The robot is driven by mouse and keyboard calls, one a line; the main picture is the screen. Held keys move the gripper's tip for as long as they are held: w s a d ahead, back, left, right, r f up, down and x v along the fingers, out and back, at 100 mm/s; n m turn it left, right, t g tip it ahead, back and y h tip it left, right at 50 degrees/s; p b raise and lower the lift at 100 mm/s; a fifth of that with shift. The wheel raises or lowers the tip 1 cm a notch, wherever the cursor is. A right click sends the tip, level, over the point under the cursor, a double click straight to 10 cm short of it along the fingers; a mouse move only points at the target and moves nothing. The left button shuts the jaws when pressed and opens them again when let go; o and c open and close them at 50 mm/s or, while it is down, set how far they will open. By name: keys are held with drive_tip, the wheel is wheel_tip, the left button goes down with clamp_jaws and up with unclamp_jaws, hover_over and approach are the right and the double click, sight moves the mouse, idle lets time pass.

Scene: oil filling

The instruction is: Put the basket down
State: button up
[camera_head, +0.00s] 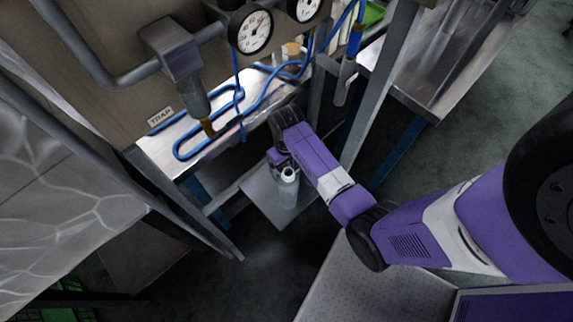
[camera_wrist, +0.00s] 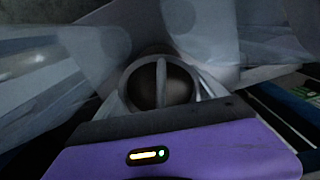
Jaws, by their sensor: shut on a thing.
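The basket (camera_head: 289,190) looks like a pale grey container with a round dark mouth. In the head view it is upright over the lower metal shelf under the bench; I cannot tell whether its base touches the shelf. My gripper (camera_head: 279,158) is at its top, beside the mouth, and is shut on it. The fingers are mostly hidden by my wrist. In the wrist view the round mouth of the basket (camera_wrist: 162,84), with a narrow bar across it, shows just beyond the purple gripper body. The basket's lower part is hidden there.
The lower shelf (camera_head: 262,198) has bare room around the basket. A steel bench (camera_head: 160,152) with blue hoses (camera_head: 188,150), a trap pipe and gauges (camera_head: 251,30) is above it. A slanted metal post (camera_head: 378,90) stands close right of my arm.

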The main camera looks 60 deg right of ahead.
drive_tip(key=o, duration=1.5)
drive_tip(key=shift+o, duration=0.2)
